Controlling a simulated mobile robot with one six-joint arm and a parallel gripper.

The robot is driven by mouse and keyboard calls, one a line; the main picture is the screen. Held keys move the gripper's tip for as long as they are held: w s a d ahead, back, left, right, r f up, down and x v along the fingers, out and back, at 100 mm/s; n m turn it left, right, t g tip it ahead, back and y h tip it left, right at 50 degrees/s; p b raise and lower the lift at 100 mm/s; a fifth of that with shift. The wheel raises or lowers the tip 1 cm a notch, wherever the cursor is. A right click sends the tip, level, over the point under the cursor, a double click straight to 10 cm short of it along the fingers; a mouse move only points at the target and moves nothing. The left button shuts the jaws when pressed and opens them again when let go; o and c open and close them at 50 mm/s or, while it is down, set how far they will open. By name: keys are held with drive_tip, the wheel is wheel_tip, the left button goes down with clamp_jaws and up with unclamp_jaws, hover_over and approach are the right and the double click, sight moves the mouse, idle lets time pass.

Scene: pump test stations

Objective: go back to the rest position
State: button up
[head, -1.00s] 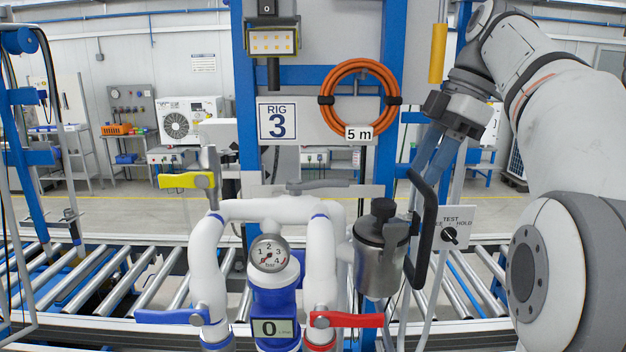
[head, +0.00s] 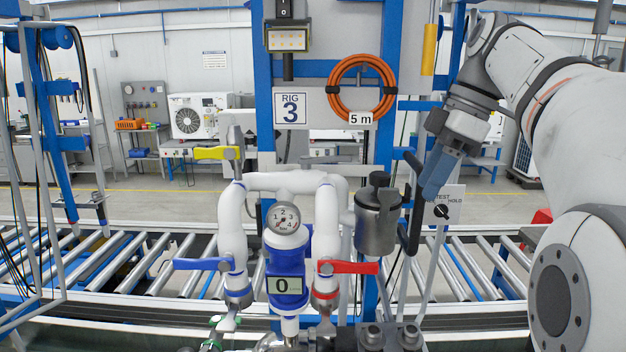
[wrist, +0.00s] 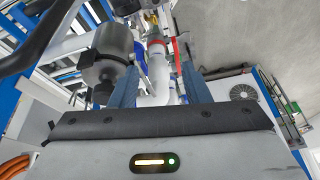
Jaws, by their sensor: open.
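My gripper (head: 434,178) hangs at the right of the rig in the head view, its blue fingers pointing down and left, close to the black handle (head: 414,215) and the test switch plate (head: 443,205). In the wrist view the two blue fingers of my gripper (wrist: 157,85) stand apart with nothing held between them. Beyond them show the white pipe (wrist: 159,70) and the dark filter canister (wrist: 108,55). Whether a finger touches the handle cannot be told.
The rig carries a yellow lever (head: 216,153), a blue lever (head: 203,264), a red lever (head: 348,268), a gauge (head: 283,218) and a display reading 0 (head: 283,285). An orange hose coil (head: 335,92) hangs above. A roller conveyor (head: 120,265) runs behind.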

drive_tip(key=s+a+f+m+t+h+b, duration=0.1)
drive_tip(key=s+f+m, duration=0.4)
drive_tip(key=f, duration=0.6)
drive_tip(key=s+a+f+m+t+h+b, duration=0.1)
drive_tip(key=s+f+m, duration=0.4)
drive_tip(key=f, duration=0.5)
drive_tip(key=s+a+f+m+t+h+b, duration=0.1)
drive_tip(key=s+f+m, duration=0.4)
drive_tip(key=f, duration=0.6)
drive_tip(key=shift+s+a+f+m+h+b, duration=0.15)
drive_tip(key=shift+s+f+m+h+b, duration=0.15)
drive_tip(key=shift+s+h+b, duration=0.4)
drive_tip(key=shift+w, duration=0.2)
drive_tip(key=shift+c, duration=0.4)
